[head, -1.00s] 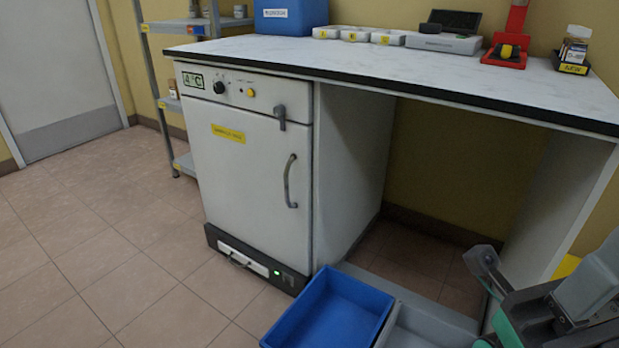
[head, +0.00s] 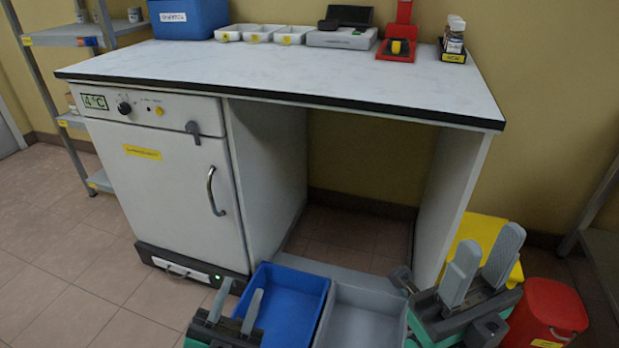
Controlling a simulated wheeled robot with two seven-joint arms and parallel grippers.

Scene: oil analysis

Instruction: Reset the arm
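My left gripper (head: 240,287) is at the bottom of the head view, left of the blue tray. Its two fingers point up and stand apart, with nothing between them. My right gripper (head: 487,242) is at the lower right, in front of a yellow object. Its grey fingers also point up, spread apart and empty. Both grippers are below the worktop and hold nothing.
A blue tray (head: 291,308) and a grey tray (head: 358,318) lie between my grippers. The white worktop (head: 290,68) stands ahead over a 4 °C cabinet (head: 165,185). A red bin (head: 548,312) and yellow object (head: 478,232) are at right. The worktop's front half is clear.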

